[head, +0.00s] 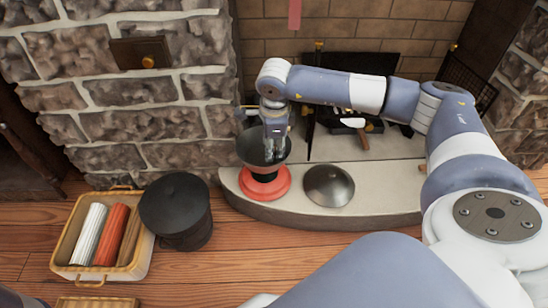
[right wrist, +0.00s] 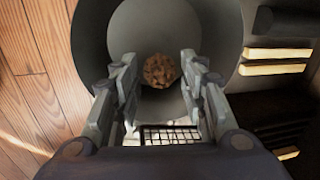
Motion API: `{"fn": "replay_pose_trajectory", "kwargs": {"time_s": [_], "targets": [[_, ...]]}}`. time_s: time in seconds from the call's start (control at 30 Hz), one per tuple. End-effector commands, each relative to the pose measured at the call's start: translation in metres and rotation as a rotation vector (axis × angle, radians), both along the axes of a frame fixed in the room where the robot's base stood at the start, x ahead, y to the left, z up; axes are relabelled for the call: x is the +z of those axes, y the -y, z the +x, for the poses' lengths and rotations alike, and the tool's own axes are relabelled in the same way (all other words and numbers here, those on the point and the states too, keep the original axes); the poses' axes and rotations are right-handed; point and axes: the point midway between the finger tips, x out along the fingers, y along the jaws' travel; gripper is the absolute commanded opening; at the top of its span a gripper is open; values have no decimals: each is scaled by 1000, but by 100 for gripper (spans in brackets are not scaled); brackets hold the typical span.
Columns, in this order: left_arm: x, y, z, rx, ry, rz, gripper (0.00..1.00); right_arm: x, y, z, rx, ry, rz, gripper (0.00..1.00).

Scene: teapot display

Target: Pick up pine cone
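The pine cone (right wrist: 161,70) is brown and rough. It shows in the right wrist view inside a round dark bowl (right wrist: 218,35). In the head view the black bowl (head: 245,146) stands on a red base (head: 269,190) on the hearth, and the pine cone cannot be made out there. My right gripper (head: 274,153) points down into this bowl. In the right wrist view my right gripper (right wrist: 159,62) is open, with its fingers on either side of the pine cone and visible space between them. My left gripper is not in view.
A grey metal dome (head: 329,187) lies right of the red base on the pale hearth (head: 375,200). Left on the wooden floor are a black lidded pot (head: 176,207) and a basket (head: 140,262) of rolls. A stone wall (head: 130,95) rises behind.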

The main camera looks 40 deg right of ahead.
Motion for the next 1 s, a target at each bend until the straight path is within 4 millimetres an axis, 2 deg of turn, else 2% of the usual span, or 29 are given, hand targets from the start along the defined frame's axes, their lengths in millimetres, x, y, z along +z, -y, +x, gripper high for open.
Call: {"fn": "replay_pose_trajectory", "kwargs": {"time_s": [0.03,0.1,0.43,0.47,0.5,0.57,0.87,1.0], "targets": [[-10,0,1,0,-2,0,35,-12,0,1,0,-1,0,39],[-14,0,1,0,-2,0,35,-16,1,2,-1,-1,1,39],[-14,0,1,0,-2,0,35,-19,2,2,-1,-3,-1,39],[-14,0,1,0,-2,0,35,-19,2,2,-1,-3,-1,36],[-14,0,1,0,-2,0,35,-19,2,2,-1,-3,-1,28],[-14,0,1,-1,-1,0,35,-19,2,2,-1,-3,-1,20],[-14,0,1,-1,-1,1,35,-19,1,2,-1,-2,0,19],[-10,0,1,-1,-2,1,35,-12,1,2,0,-1,0,19]]}}
